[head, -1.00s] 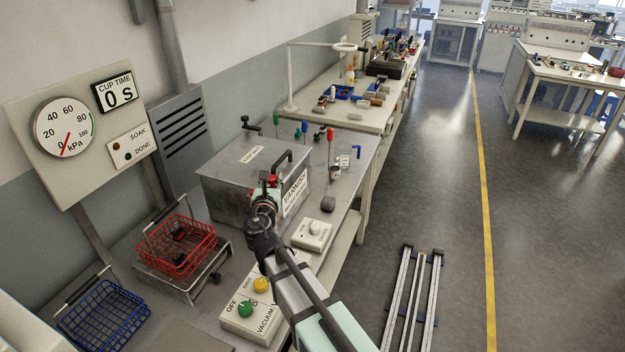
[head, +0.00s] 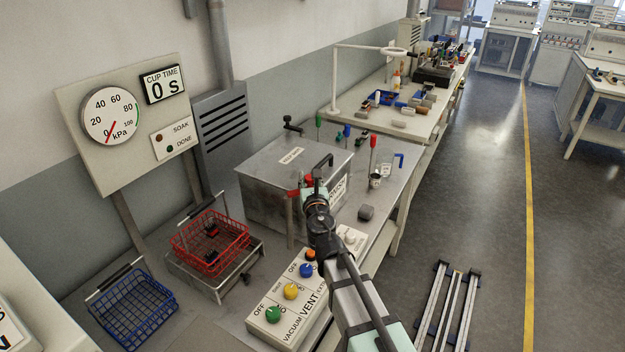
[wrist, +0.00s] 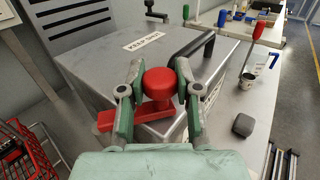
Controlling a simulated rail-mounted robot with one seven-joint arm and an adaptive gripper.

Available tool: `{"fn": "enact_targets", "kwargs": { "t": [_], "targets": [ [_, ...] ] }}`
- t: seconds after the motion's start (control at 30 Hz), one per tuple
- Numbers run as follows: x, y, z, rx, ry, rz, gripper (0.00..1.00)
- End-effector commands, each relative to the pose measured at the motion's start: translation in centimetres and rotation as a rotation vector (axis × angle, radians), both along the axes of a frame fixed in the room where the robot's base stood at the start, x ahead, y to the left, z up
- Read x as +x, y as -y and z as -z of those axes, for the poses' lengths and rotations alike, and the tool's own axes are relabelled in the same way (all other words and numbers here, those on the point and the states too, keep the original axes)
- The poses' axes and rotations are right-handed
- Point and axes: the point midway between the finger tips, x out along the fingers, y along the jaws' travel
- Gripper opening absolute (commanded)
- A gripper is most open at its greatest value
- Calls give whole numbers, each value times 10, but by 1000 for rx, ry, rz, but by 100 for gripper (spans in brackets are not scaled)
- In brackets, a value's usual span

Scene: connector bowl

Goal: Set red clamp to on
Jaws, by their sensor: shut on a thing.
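The red clamp is at the front of the grey metal box (head: 262,205). In the wrist view its round red knob (wrist: 160,83) sits between the two fingers of my gripper (wrist: 159,72), which are shut on it. A flat red bar (wrist: 118,120) runs from below the knob to the left. In the head view the bar's red end (head: 293,193) shows left of my gripper (head: 312,184), with a narrow upright piece below it. My gripper and wrist hide much of the clamp there.
A black handle (wrist: 192,58) stands on the box lid, close right of my gripper. A control panel (head: 262,315) with coloured knobs lies in front. A red basket (head: 188,240) and a blue basket (head: 118,305) stand at left. A grey block (head: 366,212) lies to the right.

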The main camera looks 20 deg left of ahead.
Motion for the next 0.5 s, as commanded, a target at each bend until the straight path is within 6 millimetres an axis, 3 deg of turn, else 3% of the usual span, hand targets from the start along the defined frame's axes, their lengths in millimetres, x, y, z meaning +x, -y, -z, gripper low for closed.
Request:
{"fn": "enact_targets", "kwargs": {
  "t": [0.07,0.1,0.13,0.5],
  "targets": [
    [1,0,-1,1,1,2,0],
    [1,0,-1,0,1,2,47],
    [1,0,-1,1,1,2,57],
    [-1,1,0,0,0,1,59]
  ]
}}
